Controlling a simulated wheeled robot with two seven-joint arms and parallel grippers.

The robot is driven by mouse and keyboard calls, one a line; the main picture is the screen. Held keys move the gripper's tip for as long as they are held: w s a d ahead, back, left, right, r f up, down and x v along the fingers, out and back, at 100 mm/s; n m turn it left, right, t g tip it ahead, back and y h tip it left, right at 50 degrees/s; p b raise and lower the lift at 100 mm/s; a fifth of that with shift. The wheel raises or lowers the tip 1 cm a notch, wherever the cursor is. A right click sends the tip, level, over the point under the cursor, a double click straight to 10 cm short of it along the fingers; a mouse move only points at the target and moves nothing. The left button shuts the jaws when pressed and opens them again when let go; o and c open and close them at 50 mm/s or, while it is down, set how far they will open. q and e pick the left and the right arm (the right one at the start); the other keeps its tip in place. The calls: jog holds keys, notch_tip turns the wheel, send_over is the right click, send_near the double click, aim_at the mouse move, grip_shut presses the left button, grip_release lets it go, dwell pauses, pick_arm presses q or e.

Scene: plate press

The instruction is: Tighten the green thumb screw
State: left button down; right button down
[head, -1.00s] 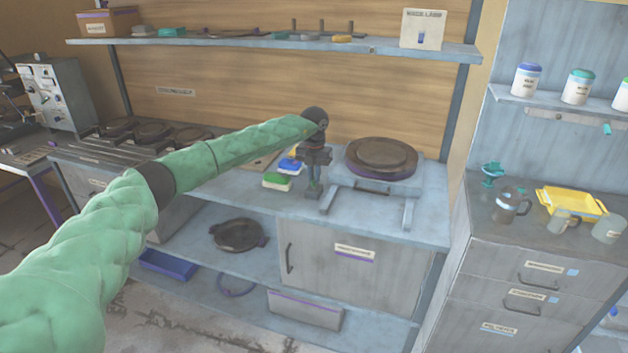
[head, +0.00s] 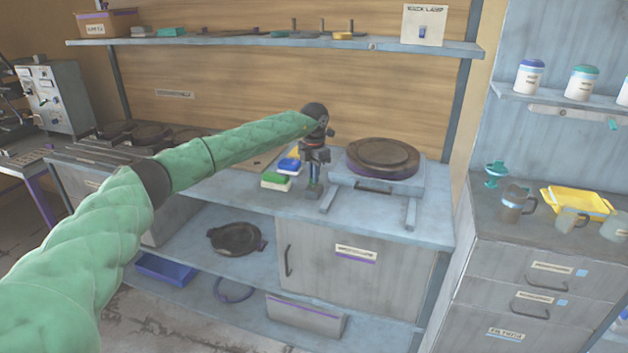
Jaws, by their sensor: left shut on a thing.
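My left gripper (head: 313,184) points down over the counter at the left side of the plate press (head: 383,160). Its fingers are shut on a small, mostly hidden thing. The press has a round dark plate on a grey-blue stand with legs. My right gripper is not in view.
Coloured blocks or sponges, including a green one (head: 275,181), lie just left of my gripper. Dark round plates stand further left. A shelf (head: 270,43) runs above. A drawer cabinet (head: 515,285) with mugs and a yellow tray (head: 578,202) stands at the right.

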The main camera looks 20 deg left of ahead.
pick_arm(q)
jog(key=m+b, duration=0.2)
jog(key=m, duration=0.2)
jog(key=shift+w+r+m, duration=0.1)
jog(key=shift+m, duration=0.2)
jog(key=m+b, duration=0.2)
jog(key=m, duration=0.2)
jog(key=shift+m, duration=0.4)
jog(key=shift+r+m, duration=0.15)
jog(key=shift+m, duration=0.75)
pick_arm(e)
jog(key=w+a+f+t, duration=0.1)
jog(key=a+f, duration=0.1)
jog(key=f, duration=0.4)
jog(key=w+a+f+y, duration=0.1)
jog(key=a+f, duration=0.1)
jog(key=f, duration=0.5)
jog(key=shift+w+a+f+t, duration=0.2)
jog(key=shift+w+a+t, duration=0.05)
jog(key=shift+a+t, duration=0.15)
pick_arm(q)
jog(key=c, duration=1.6)
grip_release()
jog(key=shift+o, duration=0.5)
jog(key=shift+b, duration=0.3)
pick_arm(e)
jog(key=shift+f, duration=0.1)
